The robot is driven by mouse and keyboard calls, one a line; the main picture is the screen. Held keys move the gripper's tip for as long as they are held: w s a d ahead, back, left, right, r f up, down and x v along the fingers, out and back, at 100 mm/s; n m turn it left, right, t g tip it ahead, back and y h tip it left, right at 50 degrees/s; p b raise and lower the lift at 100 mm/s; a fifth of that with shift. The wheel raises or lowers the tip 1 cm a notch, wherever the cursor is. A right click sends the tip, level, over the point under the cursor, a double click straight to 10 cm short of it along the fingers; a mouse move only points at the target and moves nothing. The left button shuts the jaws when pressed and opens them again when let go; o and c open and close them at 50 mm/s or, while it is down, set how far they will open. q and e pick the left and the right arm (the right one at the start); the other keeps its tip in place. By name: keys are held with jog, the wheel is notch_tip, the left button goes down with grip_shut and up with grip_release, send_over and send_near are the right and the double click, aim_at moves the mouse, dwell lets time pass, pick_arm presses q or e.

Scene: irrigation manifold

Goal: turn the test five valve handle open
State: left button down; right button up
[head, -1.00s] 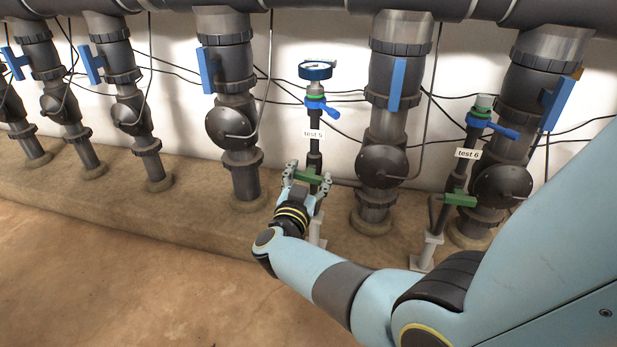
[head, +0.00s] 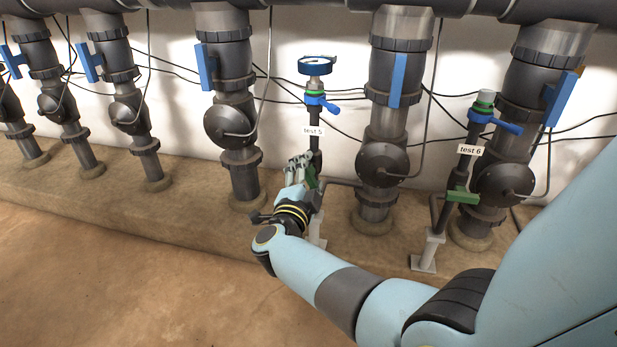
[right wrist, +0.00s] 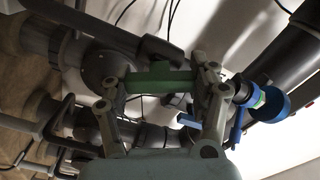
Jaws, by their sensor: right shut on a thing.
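The test five valve handle (head: 312,178) is a small green bar low on the thin dark pipe under the white "test 5" label (head: 313,131). In the head view it is partly hidden by my right gripper (head: 302,163) and looks steeply tilted. In the right wrist view the green handle (right wrist: 160,80) lies across between the two fingers of my right gripper (right wrist: 165,82), which is shut on it. My left gripper is in neither view.
The test 6 pipe (head: 468,150) with its own green handle (head: 463,196) stands to the right. A blue gauge (head: 317,65) and blue lever (head: 322,102) sit above the test 5 label. Thick valve pipes (head: 232,120) (head: 390,130) flank it. The floor in front is clear.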

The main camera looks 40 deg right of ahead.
jog(key=m, duration=0.1)
jog(key=m+b, duration=0.1)
jog(key=m, duration=0.1)
jog(key=shift+s+f, duration=0.1)
jog(key=shift+f, duration=0.15)
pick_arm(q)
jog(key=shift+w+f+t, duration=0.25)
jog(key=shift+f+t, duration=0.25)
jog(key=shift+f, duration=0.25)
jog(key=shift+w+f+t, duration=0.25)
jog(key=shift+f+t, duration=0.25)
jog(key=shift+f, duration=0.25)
pick_arm(e)
jog(key=shift+m, duration=1.3)
pick_arm(q)
jog(key=shift+b, duration=0.3)
pick_arm(e)
jog(key=o, duration=1.2)
jog(key=shift+r, duration=0.1)
